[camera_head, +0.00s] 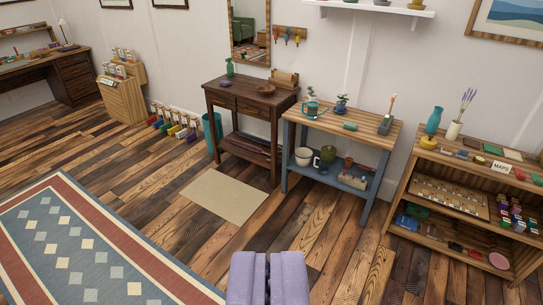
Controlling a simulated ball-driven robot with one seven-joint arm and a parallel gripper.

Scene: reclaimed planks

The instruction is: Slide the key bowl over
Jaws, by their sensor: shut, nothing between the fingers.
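The key bowl looks to be the small brown bowl (267,90) on top of the dark wooden console table (225,99), a little right of the tabletop's middle. Its contents are too small to tell. My gripper (267,258) is at the bottom centre, with its two pale purple fingers together and nothing between them. It is over the plank floor, well short of the table and apart from the bowl.
On the console stand a green spray bottle (230,68), a purple item (224,84) and a wooden box (284,78). A blue-legged bench (375,135) stands close right, a shelf unit (398,193) further right. A beige mat (222,195) and open floor lie before the console.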

